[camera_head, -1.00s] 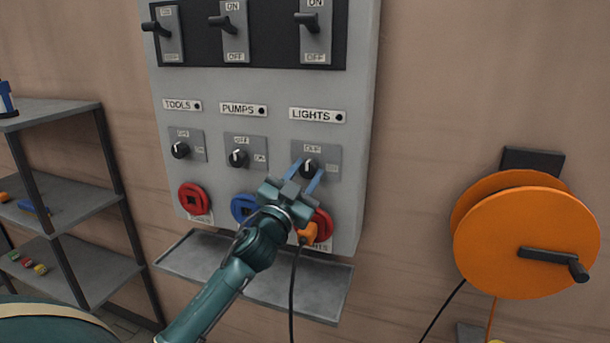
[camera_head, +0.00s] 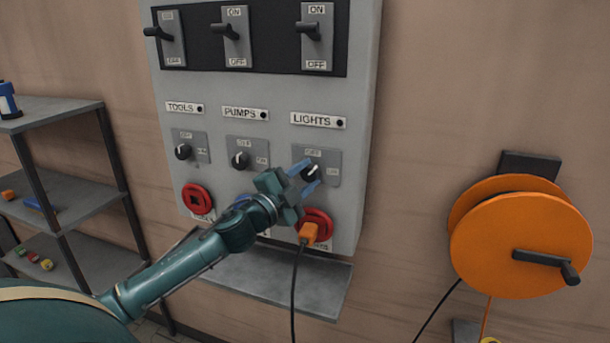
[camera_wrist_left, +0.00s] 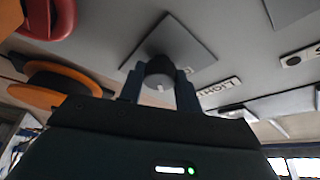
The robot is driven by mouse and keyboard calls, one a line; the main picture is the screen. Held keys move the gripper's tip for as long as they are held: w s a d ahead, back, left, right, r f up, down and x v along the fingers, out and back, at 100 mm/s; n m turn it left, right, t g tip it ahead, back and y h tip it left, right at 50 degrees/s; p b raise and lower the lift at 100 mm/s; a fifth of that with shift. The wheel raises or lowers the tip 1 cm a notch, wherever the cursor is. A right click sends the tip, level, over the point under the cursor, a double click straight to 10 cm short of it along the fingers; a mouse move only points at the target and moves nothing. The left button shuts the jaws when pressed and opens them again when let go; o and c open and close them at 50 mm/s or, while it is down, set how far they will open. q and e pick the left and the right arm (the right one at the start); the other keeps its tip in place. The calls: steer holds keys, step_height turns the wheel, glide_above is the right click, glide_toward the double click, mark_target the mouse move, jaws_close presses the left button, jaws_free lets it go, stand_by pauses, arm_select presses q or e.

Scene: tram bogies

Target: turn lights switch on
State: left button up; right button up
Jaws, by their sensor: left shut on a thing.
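The LIGHTS knob (camera_head: 311,174) is a small dark rotary knob on a grey plate (camera_head: 329,158), below the LIGHTS label (camera_head: 318,121). Its white pointer leans to the upper right. My left gripper (camera_head: 308,174) is shut on this knob, its blue fingers on either side and partly hiding it. In the left wrist view the knob (camera_wrist_left: 160,72) sits between the two dark fingers. Above, the LIGHTS lever switch (camera_head: 310,30) has an ON mark at its top and OFF at its bottom. My right gripper is not in view.
The TOOLS knob (camera_head: 182,151) and PUMPS knob (camera_head: 240,160) are to the left. Below the LIGHTS knob, an orange plug (camera_head: 309,233) with a hanging cable sits at a red socket (camera_head: 322,222). A grey ledge (camera_head: 275,285) juts below. An orange reel (camera_head: 520,238) hangs right.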

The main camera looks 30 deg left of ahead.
arm_select(q)
steer(key=m, duration=0.2)
steer(key=m+g, duration=0.1)
steer(key=m, duration=0.1)
steer(key=m+g, duration=0.1)
steer(key=shift+r+m, duration=0.25)
steer(key=shift+m, duration=0.15)
steer(key=shift+m+g, duration=0.8)
steer(key=shift+m, duration=1)
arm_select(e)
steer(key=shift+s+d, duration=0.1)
arm_select(q)
steer(key=o, duration=1)
steer(key=shift+c, duration=0.2)
steer(key=shift+s, duration=0.3)
steer(key=b+v, duration=0.8)
steer(key=v, duration=0.4)
steer(key=shift+s+r, duration=0.15)
steer(key=shift+s, duration=0.15)
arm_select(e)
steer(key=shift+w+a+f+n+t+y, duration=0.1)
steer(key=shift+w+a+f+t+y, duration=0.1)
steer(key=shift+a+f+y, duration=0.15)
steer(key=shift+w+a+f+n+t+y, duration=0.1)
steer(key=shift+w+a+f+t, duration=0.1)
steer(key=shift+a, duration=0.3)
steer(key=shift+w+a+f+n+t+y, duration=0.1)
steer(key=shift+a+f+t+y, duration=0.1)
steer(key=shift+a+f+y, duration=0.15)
